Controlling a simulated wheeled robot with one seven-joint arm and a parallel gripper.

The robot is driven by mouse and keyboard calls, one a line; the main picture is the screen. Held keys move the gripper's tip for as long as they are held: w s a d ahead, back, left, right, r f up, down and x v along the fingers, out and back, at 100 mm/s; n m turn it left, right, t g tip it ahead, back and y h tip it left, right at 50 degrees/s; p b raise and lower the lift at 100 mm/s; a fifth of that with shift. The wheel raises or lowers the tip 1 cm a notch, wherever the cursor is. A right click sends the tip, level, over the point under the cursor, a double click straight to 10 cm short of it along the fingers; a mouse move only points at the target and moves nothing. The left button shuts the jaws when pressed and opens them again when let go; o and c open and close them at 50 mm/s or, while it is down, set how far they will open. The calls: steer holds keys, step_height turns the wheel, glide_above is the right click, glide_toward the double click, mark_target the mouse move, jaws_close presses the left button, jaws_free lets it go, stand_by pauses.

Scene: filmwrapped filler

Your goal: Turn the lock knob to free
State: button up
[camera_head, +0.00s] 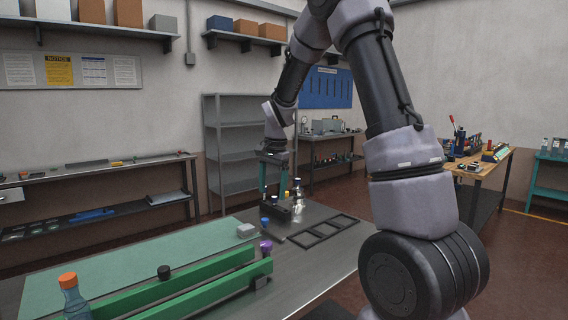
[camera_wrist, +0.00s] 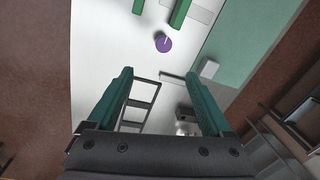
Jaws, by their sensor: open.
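A purple round knob (camera_head: 266,246) stands by the right end of the green guide rails (camera_head: 205,291) on the metal table. In the wrist view the purple knob (camera_wrist: 163,42) carries a pale line on its top and lies beyond the fingertips; it looks like the lock knob, though no label is readable. My gripper (camera_head: 273,194) is above the far part of the table, apart from the purple knob. In the wrist view my gripper (camera_wrist: 160,76) has its two green fingers spread, with nothing held between them.
A black knob (camera_head: 164,272) is by the rails, and an orange-capped bottle (camera_head: 74,298) stands at the near left. A dark block with small bottles (camera_head: 281,213) is under my gripper. A black frame rack (camera_head: 325,231) and a pale block (camera_head: 247,230) lie nearby.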

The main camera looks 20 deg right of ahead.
steer(key=s+d+r+n+t, duration=0.1)
steer(key=s+d+r, duration=0.1)
steer(key=s+r, duration=0.4)
step_height(320, 180, up, 3)
steer(key=shift+s+r+n+t+y, duration=0.15)
steer(key=shift+s+n+t+y, duration=0.15)
steer(key=shift+s+y, duration=0.1)
steer(key=s+d+r+n+t, duration=0.1)
steer(key=s+r, duration=0.3)
steer(key=s, duration=0.6)
steer(key=s+d+r+n+t, duration=0.1)
steer(key=s+r+n+t, duration=0.2)
steer(key=s, duration=0.7)
steer(key=shift+s+r+y, duration=0.15)
steer(key=shift+r+y, duration=0.15)
steer(key=shift+r, duration=0.55)
